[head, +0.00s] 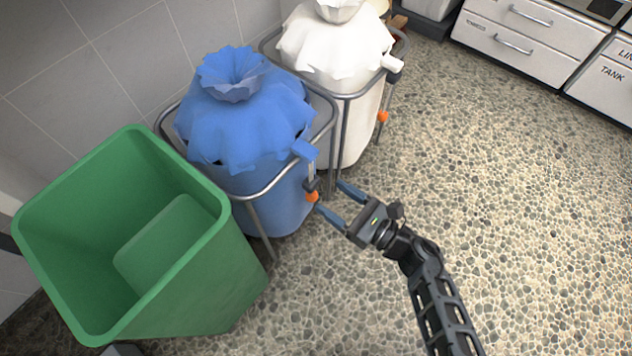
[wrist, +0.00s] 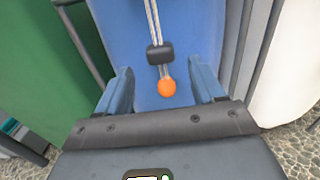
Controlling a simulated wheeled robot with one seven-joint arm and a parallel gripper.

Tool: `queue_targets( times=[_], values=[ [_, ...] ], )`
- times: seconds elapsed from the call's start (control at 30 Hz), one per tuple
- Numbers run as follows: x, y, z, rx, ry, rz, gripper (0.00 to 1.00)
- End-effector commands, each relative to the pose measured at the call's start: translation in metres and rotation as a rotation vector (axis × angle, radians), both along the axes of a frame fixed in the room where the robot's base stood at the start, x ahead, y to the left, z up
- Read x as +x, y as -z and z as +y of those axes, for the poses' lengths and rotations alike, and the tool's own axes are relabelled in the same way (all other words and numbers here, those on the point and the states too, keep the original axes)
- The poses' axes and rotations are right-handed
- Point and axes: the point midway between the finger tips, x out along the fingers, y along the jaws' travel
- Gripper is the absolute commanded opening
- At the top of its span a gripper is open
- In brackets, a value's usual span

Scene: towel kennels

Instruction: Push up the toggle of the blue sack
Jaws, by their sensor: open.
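The blue sack (head: 245,115) hangs in a grey metal frame stand, its gathered top flared open. A cord hangs from a blue tab at its front right rim. A dark toggle (wrist: 160,52) sits on the cord, just above an orange ball (wrist: 167,88) at the cord's end. The toggle also shows in the head view (head: 311,185). My gripper (head: 328,199) is open in front of the sack, its two blue fingers pointing at the cord. In the wrist view the orange ball appears between the fingers (wrist: 167,92), with the toggle slightly beyond and above; I see no finger touching either.
A green bin (head: 215,285) stands to the left of the blue sack. A white sack (head: 330,45) in a similar frame stands behind, with its own orange ball (head: 383,116). Drawers (head: 520,40) stand at the far right. The pebbled floor to the right is clear.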

Motion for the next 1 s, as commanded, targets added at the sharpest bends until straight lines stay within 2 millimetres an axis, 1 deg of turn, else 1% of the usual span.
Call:
queue_targets(
  times=[0.3,0.5,0.63,0.9,1.0],
  values=[
    [0.028,0.000,0.036,0.002,-0.002,-0.002,0.68],
    [0.041,-0.001,0.053,0.004,0.000,0.000,0.68],
    [0.044,-0.001,0.057,0.003,0.001,0.000,0.68],
    [0.045,-0.001,0.058,0.003,0.002,0.001,0.68],
    [0.045,-0.001,0.058,0.003,0.002,0.001,0.58]
  ],
)
